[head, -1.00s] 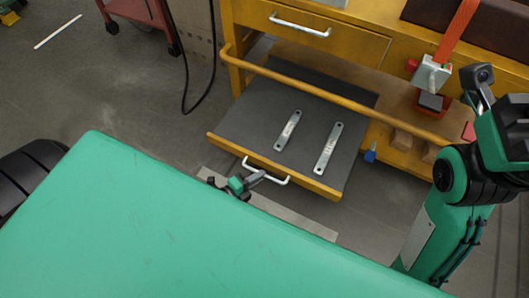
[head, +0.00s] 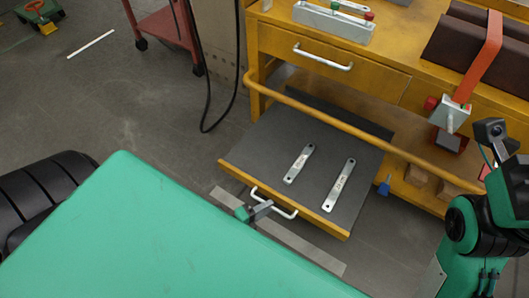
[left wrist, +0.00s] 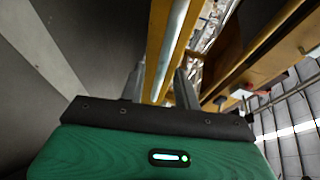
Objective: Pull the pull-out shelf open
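The pull-out shelf (head: 262,143) is a dark-topped board with a yellow front edge, standing out from the yellow workbench in the head view. A silver bow handle (head: 289,214) is on its front. My left gripper (head: 265,208) is at this handle, partly hidden behind my green body. In the left wrist view my left gripper's fingers (left wrist: 160,85) are apart, on either side of a pale bar (left wrist: 172,45), with gaps beside it. Whether they touch it is unclear. My right arm shows at the right edge; its gripper is not clearly visible.
Two metal link bars, one shorter (head: 299,164) and one longer (head: 339,184), lie on the shelf. A yellow rail (head: 360,134) crosses above it. A closed drawer (head: 320,65) is higher up. Open floor (head: 130,110) lies to the left, with a red cart (head: 160,28) behind.

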